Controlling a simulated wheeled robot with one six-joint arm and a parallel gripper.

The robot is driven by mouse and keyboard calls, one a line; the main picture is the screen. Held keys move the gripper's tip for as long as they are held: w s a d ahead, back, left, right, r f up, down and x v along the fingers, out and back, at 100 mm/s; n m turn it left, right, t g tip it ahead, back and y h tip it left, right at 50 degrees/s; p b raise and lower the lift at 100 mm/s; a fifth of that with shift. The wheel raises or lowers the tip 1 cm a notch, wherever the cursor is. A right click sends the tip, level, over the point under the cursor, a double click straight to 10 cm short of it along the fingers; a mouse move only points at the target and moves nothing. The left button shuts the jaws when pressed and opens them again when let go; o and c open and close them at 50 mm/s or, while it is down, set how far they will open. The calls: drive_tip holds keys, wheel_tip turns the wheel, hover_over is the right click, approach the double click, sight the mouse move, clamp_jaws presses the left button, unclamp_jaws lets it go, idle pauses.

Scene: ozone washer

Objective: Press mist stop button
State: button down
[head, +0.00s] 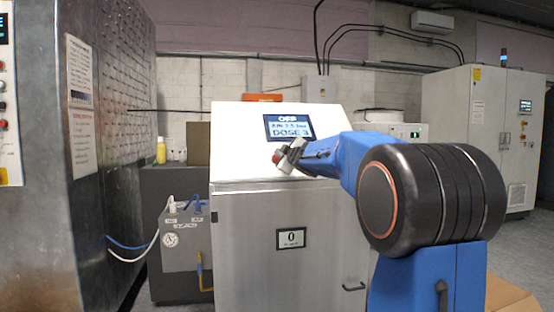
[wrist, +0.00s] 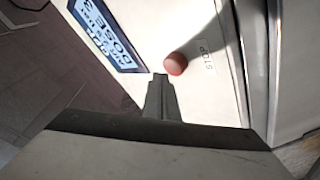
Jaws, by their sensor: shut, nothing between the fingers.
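The red round stop button (wrist: 175,64) sticks out of the white sloped panel in the wrist view, beside a printed STOP label (wrist: 207,55). In the head view a bit of red (head: 276,159) shows at the left of my gripper (head: 287,157), at the panel's lower part. My gripper also shows in the wrist view (wrist: 160,78), shut and empty. Its tips appear just beside the button, lower left of it in that picture. I cannot tell whether they touch the panel. The display reading DOSE 3 (head: 290,128) is above the gripper and shows in the wrist view (wrist: 106,32).
A large metal cabinet (head: 105,100) is at left. A grey box with a gauge (head: 185,250) stands beside the washer. A pale cabinet (head: 450,130) is at back right.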

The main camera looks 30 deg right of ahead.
drive_tip(key=s+r, duration=0.1)
drive_tip(key=s+a+r, duration=0.1)
drive_tip(key=s+r, duration=0.1)
drive_tip(key=shift+s+r, duration=0.2)
drive_tip(key=shift+r, duration=0.05)
idle(0.5)
idle(0.7)
drive_tip(key=s+a+f+m+g+y, duration=0.1)
drive_tip(key=s+a+f+m+g, duration=0.2)
drive_tip(key=s+a+f, duration=0.4)
drive_tip(key=s+a+f+m+g, duration=0.3)
drive_tip(key=s+a+f+g, duration=0.2)
drive_tip(key=s+f, duration=1.6)
drive_tip(key=s+a+f+m+g+y, duration=0.1)
drive_tip(key=s+a+f+m+g, duration=0.2)
drive_tip(key=s+a+f, duration=0.7)
drive_tip(key=s+f+g, duration=0.2)
drive_tip(key=s+f, duration=0.3)
drive_tip(key=s, duration=0.7)
drive_tip(key=shift+y, duration=0.3)
